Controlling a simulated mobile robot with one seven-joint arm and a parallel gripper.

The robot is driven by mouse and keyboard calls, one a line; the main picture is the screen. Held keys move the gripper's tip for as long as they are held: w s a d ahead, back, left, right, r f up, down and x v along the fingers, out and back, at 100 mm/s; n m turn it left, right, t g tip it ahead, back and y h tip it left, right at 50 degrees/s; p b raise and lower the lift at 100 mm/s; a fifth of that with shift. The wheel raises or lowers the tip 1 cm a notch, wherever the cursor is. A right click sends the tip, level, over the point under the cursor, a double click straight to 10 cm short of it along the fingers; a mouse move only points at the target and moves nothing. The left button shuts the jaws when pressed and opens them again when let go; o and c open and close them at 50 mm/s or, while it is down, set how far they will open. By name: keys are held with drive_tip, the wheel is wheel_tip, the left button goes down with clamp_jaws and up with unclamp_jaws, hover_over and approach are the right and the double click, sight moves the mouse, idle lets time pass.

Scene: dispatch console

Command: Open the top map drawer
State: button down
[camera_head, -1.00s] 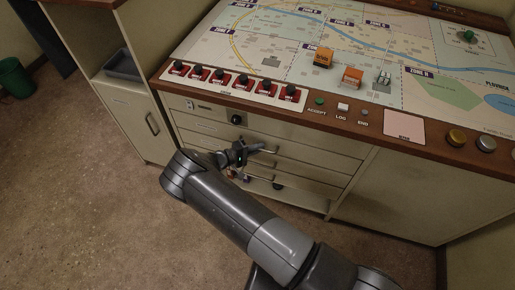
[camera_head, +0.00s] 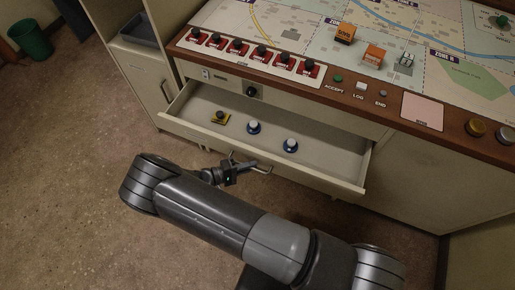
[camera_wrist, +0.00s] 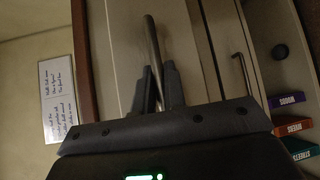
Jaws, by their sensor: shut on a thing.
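The top map drawer (camera_head: 330,178) is pulled far out of the cream cabinet under the map console, and its inside is visible in the head view. My gripper (camera_head: 236,168) is at the middle of the drawer's front, shut on the drawer's bar handle (camera_head: 262,168). In the wrist view, the handle bar (camera_wrist: 152,42) stands between the fingers of my gripper (camera_wrist: 155,82).
The map console (camera_head: 300,72), with switches and buttons along its edge, overhangs the drawer's back. A cupboard (camera_head: 150,85) stands at left, and a green bin (camera_head: 30,40) is farther off. The wrist view shows another bar handle (camera_wrist: 241,75) and coloured labelled items (camera_wrist: 288,104). Floor at left is clear.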

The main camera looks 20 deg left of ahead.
drive_tip(key=s, duration=1.5)
drive_tip(key=shift+s, duration=0.15)
drive_tip(key=c, duration=1.5)
unclamp_jaws()
drive_tip(key=v, duration=1)
drive_tip(key=shift+s+a, duration=0.25)
drive_tip(key=shift+a, duration=0.05)
drive_tip(key=shift+r, duration=0.1)
